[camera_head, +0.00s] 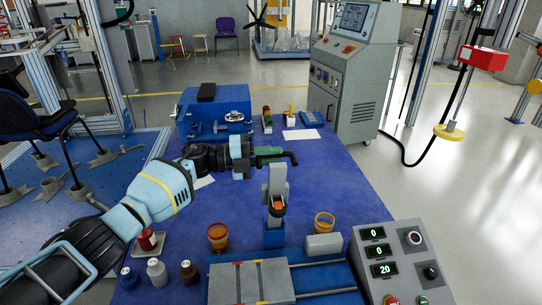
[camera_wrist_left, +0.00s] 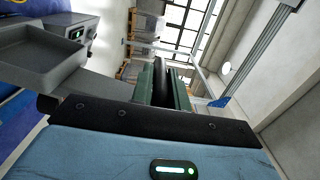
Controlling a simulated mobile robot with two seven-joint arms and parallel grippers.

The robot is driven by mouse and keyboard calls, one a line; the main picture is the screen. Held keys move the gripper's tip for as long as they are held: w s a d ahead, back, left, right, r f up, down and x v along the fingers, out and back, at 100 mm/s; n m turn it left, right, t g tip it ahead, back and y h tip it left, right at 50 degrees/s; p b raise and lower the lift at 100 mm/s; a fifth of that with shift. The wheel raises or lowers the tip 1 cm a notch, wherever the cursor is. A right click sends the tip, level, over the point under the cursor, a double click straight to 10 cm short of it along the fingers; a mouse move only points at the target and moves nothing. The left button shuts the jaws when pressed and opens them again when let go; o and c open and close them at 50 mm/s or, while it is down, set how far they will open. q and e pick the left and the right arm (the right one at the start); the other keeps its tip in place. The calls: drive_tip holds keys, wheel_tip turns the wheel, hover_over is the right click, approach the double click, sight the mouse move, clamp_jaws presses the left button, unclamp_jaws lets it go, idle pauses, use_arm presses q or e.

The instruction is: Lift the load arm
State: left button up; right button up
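The load arm (camera_head: 278,182) is a grey, upright-looking piece above a blue block on the table, with a black bar handle (camera_head: 291,157) at its top. My left gripper (camera_head: 267,155) reaches in from the left at the handle, its green fingers around the bar. In the left wrist view the green fingers (camera_wrist_left: 163,88) stand on both sides of the black bar and look shut on it. A grey tray-like part (camera_wrist_left: 45,55) shows beside them. My right gripper is in neither view.
The blue table (camera_head: 345,195) holds a blue vise box (camera_head: 215,108) behind, a grey fixture (camera_head: 250,283) in front, small bottles (camera_head: 157,272), and orange rings (camera_head: 324,222). A control box (camera_head: 398,262) with displays reading 0, 0, 20 stands front right. A control cabinet (camera_head: 345,75) stands beyond.

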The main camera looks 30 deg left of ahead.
use_arm(q)
drive_tip(key=o, duration=0.4)
drive_tip(key=shift+c, duration=0.2)
drive_tip(key=v, duration=0.7)
drive_tip(key=shift+s+a, duration=0.25)
drive_tip(key=shift+a, duration=0.05)
drive_tip(key=shift+f, duration=0.1)
